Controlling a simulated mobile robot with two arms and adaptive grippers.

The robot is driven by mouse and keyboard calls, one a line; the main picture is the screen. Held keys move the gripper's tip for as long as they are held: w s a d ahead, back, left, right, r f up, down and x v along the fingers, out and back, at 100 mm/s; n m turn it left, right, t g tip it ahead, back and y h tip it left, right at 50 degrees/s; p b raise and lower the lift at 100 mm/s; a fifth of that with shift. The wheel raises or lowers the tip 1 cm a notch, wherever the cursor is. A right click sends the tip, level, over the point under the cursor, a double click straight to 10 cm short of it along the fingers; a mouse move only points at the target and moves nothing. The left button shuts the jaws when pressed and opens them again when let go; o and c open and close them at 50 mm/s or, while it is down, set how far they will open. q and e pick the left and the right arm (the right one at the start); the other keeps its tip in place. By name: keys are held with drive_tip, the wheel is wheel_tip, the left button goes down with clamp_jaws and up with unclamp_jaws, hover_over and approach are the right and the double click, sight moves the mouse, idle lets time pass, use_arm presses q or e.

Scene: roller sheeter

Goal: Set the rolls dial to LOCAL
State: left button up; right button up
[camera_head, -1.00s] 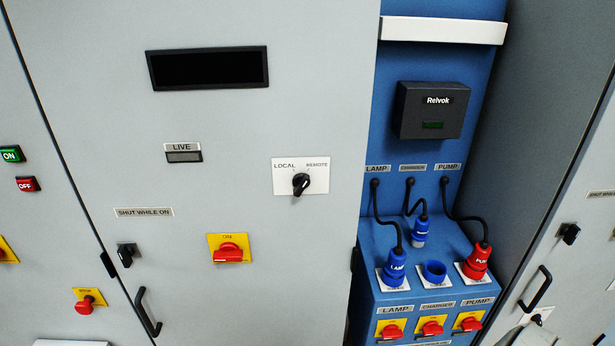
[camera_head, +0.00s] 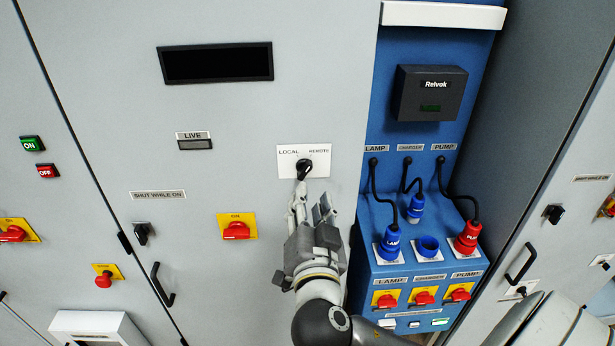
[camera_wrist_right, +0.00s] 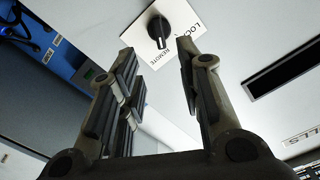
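The rolls dial (camera_head: 304,167) is a black knob on a white plate (camera_head: 320,153) marked LOCAL at left and REMOTE at right, on a grey cabinet door. It also shows in the right wrist view (camera_wrist_right: 158,27), where its raised bar seems to point toward the REMOTE side. My right gripper (camera_head: 311,204) is just below the dial in the head view, its fingers reaching up toward it. In the right wrist view the gripper (camera_wrist_right: 154,52) is open and empty, with the dial beyond the gap between its fingertips; I see no contact. My left gripper is not in view.
A yellow-backed red switch (camera_head: 236,229) is left of my right gripper. A blue panel (camera_head: 386,110) with plugs, cables and several red switches (camera_head: 424,298) stands to the right. A door handle (camera_head: 162,286) sticks out at lower left.

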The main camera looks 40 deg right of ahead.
sight(307, 171)
drive_tip(key=b+x, duration=0.6)
drive_tip(key=shift+w+d+f+b, duration=0.1)
drive_tip(key=shift+w+f+b, duration=0.05)
drive_tip(key=shift+w+b, duration=0.15)
drive_tip(key=shift+r+p+x, duration=0.2)
drive_tip(key=shift+p+x, duration=0.45)
drive_tip(key=shift+x, duration=0.4)
drive_tip(key=shift+w+d, duration=0.25)
drive_tip(key=shift+w, duration=0.05)
drive_tip(key=shift+a, duration=0.1)
drive_tip(key=shift+f, duration=0.1)
clamp_jaws()
